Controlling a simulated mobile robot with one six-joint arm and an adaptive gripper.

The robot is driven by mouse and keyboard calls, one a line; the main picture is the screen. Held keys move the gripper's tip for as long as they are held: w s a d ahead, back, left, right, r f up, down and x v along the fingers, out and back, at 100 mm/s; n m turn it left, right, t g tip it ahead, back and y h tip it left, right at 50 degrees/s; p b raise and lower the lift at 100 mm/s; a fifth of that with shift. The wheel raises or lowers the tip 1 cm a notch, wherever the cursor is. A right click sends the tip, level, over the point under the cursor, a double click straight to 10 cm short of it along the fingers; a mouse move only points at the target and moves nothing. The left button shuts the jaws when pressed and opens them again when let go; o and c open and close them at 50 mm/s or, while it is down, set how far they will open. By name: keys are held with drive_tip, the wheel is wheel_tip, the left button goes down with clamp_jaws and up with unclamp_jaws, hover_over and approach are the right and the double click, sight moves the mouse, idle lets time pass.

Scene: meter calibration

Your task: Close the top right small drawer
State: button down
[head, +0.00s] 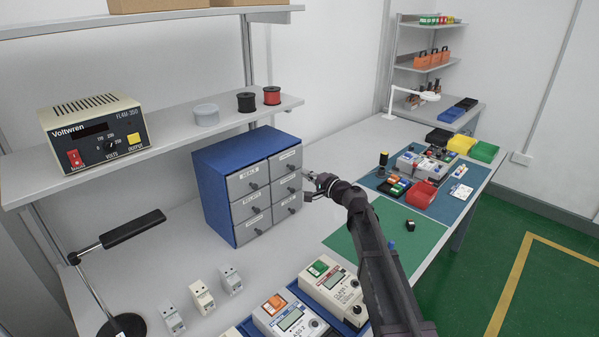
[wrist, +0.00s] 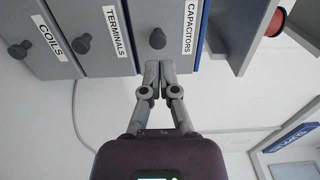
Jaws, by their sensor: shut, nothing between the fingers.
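The blue cabinet (head: 213,200) on the bench holds two columns of grey small drawers. The top right small drawer (head: 286,160) has a dark round knob. In the wrist view its front, labelled CAPACITORS (wrist: 180,50), is beside the TERMINALS drawer (wrist: 103,50) and the COILS drawer (wrist: 38,55). It looks about flush with them, though a small gap is hard to judge. My gripper (head: 308,184) is just right of the cabinet front. In the wrist view my gripper (wrist: 159,66) is shut and empty, its tips close to the CAPACITORS front near its knob; contact cannot be told.
A shelf (head: 180,132) with a power supply (head: 95,133) and spools (head: 271,96) overhangs the cabinet. Meters (head: 333,287) stand in front, with small modules and a desk lamp (head: 130,228) at left. A green mat (head: 405,235) lies at right, partly bare.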

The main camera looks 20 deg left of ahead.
drive_tip(key=v, duration=1)
drive_tip(key=shift+s+d, duration=0.1)
drive_tip(key=shift+d, duration=0.05)
drive_tip(key=s+d+f+n+g+h+p, duration=0.1)
drive_tip(key=s+d+f+h, duration=0.3)
drive_tip(key=d, duration=1)
drive_tip(key=s+d+f+n+g+h+p, duration=0.1)
drive_tip(key=s+d+f+g+h+p, duration=0.2)
drive_tip(key=s+d+h, duration=0.4)
drive_tip(key=s+d+f+n+g+h+p, duration=0.2)
drive_tip(key=s+d+f+h, duration=0.3)
drive_tip(key=d, duration=1.6)
drive_tip(key=s+h, duration=0.1)
drive_tip(key=s, duration=0.3)
drive_tip(key=shift+d, duration=0.2)
drive_tip(key=shift+w+f, duration=0.1)
